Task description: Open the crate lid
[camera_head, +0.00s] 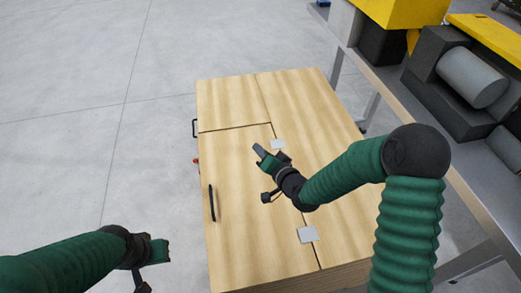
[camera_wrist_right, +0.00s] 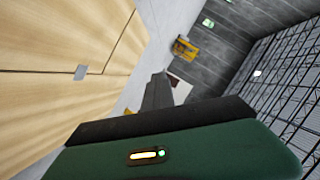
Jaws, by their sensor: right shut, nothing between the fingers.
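The wooden crate (camera_head: 225,100) stands in the middle of the head view. Its lid (camera_head: 245,235) lies flat and closed, with a black handle (camera_head: 212,203) near its left edge and two grey hinge plates, one of them (camera_head: 308,234) at the near right. My right gripper (camera_head: 260,152) is above the lid near the far hinge plate, shut and empty, and away from the handle. In the right wrist view its dark fingers (camera_wrist_right: 157,92) show beside the wooden top (camera_wrist_right: 50,50). My left gripper (camera_head: 158,252) is left of the crate, over the floor; its fingers are not clear.
A metal workbench (camera_head: 455,175) runs along the right, with a grey cylinder (camera_head: 472,77) and yellow machine parts (camera_head: 405,12) on it. A black side handle (camera_head: 195,128) sticks out of the crate's left side. The concrete floor (camera_head: 60,110) on the left is clear.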

